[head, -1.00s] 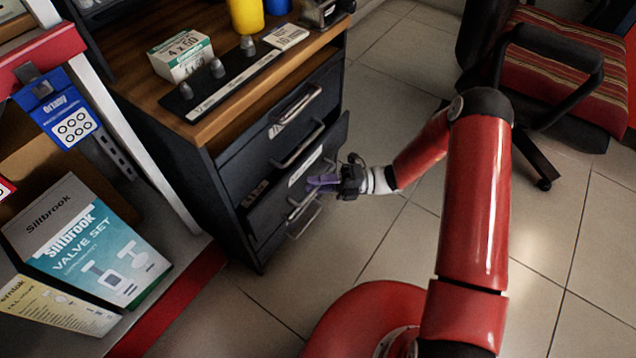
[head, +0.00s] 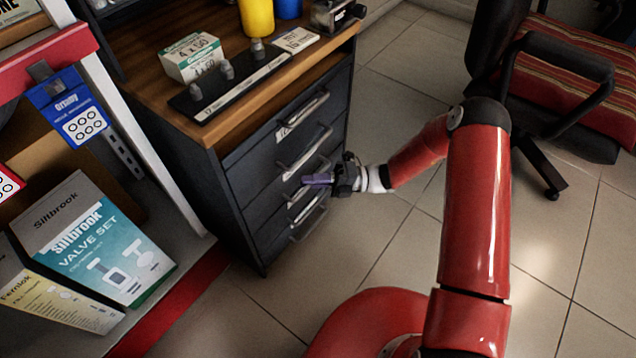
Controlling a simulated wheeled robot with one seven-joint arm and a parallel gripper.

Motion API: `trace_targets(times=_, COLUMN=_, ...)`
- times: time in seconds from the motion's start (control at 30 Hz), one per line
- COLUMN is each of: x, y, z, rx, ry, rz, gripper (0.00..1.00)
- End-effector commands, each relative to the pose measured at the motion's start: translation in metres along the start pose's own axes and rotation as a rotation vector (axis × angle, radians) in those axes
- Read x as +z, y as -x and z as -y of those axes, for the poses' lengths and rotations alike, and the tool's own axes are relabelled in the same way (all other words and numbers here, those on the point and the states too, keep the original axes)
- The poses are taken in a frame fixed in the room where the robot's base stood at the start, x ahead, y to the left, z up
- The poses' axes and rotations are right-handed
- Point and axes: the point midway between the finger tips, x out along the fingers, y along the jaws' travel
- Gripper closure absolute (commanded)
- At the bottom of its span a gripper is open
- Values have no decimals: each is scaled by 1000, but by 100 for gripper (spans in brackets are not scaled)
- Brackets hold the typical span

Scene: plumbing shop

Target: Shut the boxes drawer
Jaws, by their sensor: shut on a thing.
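A dark drawer cabinet (head: 232,197) with a wooden top stands left of centre in the head view. The boxes drawer (head: 285,207) is the third from the top, with a pale label on its front. Its front now looks flush, or nearly so, with the other drawers, and its inside does not show. My gripper (head: 316,180) is at this drawer's front from the right, its purple fingers shut on the drawer's handle. The fingers hide much of the handle.
Other drawers with metal handles (head: 304,117) lie above and below. A small white box (head: 193,58) and a yellow cylinder (head: 257,17) stand on top. A striped chair (head: 560,60) is at the right. Tiled floor (head: 400,225) is clear before the cabinet.

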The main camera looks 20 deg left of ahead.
Motion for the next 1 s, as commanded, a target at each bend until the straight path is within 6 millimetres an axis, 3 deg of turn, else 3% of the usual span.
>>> trace_targets(times=0.1, x=4, y=-2, z=0, rx=-3, ry=4, rz=9, gripper=100)
trace_targets(times=0.13, x=4, y=-2, z=0, rx=-4, ry=4, rz=9, gripper=86)
trace_targets(times=0.27, x=4, y=-2, z=1, rx=-3, ry=4, rz=8, gripper=69)
trace_targets(times=0.57, x=2, y=1, z=2, rx=-5, ry=2, rz=7, gripper=68)
trace_targets(times=1.0, x=3, y=68, z=-1, rx=1, ry=6, rz=10, gripper=68)
